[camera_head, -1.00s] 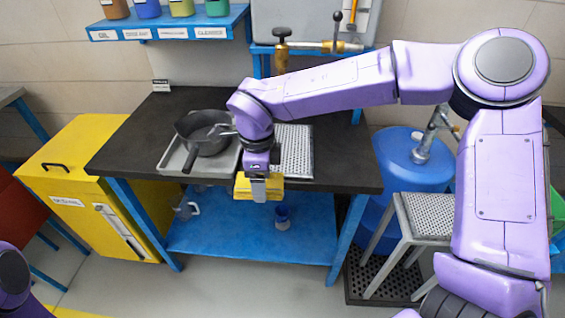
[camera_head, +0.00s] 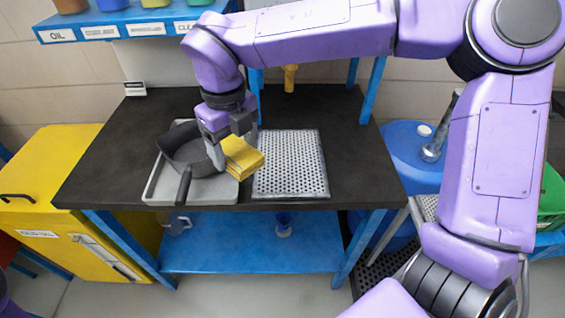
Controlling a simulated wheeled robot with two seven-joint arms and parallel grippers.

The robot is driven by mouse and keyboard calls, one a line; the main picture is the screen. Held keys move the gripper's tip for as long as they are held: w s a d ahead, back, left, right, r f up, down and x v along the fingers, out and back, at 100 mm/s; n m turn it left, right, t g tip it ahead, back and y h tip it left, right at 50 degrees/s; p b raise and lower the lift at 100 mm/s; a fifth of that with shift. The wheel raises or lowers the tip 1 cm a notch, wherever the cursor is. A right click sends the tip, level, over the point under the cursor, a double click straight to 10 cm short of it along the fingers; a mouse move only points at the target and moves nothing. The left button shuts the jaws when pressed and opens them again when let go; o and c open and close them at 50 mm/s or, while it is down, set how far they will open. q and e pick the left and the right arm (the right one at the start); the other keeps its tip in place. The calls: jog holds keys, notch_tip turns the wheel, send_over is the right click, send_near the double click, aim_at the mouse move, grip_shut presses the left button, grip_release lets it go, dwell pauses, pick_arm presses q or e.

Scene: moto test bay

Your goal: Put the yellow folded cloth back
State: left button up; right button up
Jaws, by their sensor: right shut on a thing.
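The yellow folded cloth (camera_head: 243,159) is over the black benchtop, at the right side of the grey tray (camera_head: 160,192). My right gripper (camera_head: 226,150) points down and is shut on the cloth's left part. The cloth overlaps the tray's right part and lies close to the perforated metal plate. I cannot tell whether it touches the tray. A dark pan (camera_head: 191,155) with its handle toward the front sits in the tray, just left of the gripper. The gripper's fingertips are partly hidden. My left gripper is not in view.
The perforated plate (camera_head: 291,165) lies right of the tray on the black benchtop (camera_head: 107,165). A blue shelf (camera_head: 136,17) with labelled containers is above. A yellow cabinet (camera_head: 45,215) stands left and a blue drum (camera_head: 405,152) right. The benchtop's left part is clear.

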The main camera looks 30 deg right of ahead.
jog(key=s+d+f+p, duration=0.1)
jog(key=d+f+p, duration=0.15)
jog(key=d, duration=0.55)
send_over(293, 178)
notch_tip(293, 178, down, 7)
jog(key=shift+r, duration=0.1)
notch_tip(293, 178, down, 3)
jog(key=shift+r, duration=0.1)
jog(key=shift+w+f, duration=0.1)
jog(key=shift+f, duration=0.15)
jog(key=o, duration=1)
jog(key=shift+f, duration=0.1)
